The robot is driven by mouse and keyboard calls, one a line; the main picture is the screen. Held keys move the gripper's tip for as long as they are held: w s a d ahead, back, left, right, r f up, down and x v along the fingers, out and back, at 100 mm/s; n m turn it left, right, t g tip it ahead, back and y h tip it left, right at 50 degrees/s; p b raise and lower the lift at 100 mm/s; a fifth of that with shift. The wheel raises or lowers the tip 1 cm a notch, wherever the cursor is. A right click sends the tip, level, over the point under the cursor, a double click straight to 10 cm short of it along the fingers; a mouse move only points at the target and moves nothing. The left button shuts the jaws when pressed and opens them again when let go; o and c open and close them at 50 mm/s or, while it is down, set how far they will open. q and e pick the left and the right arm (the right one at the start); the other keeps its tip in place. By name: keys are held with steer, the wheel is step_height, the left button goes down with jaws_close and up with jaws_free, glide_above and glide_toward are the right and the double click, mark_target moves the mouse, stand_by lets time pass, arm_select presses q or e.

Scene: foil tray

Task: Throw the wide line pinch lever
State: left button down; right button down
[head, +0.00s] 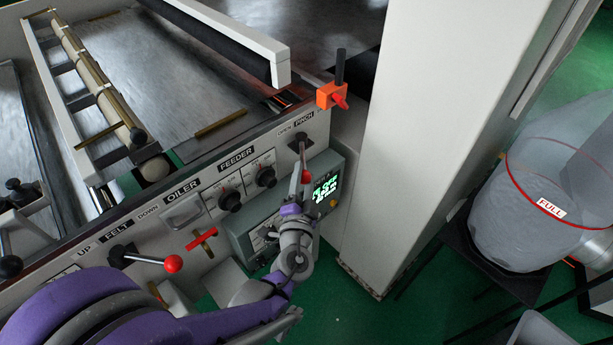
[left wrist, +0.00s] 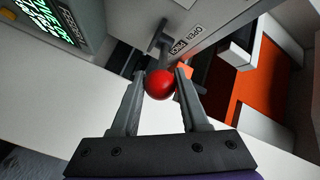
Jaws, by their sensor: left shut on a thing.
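The pinch lever has a red ball knob (head: 306,177) on a grey rod (head: 302,152). The rod comes out of a dark slot beside the OPEN and PINCH labels (head: 303,118) on the machine's front panel and hangs down from it. My left gripper (head: 301,181) is at the knob. In the left wrist view the red knob (left wrist: 159,85) sits between the two fingers of my left gripper (left wrist: 160,76), which is shut on it. The far side of the knob is hidden. My right gripper is not in view.
A lit green display box (head: 325,190) sits just below the lever. An orange clamp (head: 331,95) is above right. A second red-knobbed lever (head: 172,264) is at the FELT label. A white column (head: 405,140) stands to the right. A clear FULL bin (head: 530,215) is farther right.

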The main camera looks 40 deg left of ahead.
arm_select(q)
steer(key=shift+a+r, duration=0.2)
steer(key=shift+a, duration=0.05)
stand_by(0.3)
steer(key=c, duration=0.8)
jaws_free()
steer(key=o, duration=0.4)
steer(key=shift+s+f, duration=0.1)
steer(key=shift+s, duration=0.05)
steer(key=shift+d, duration=0.1)
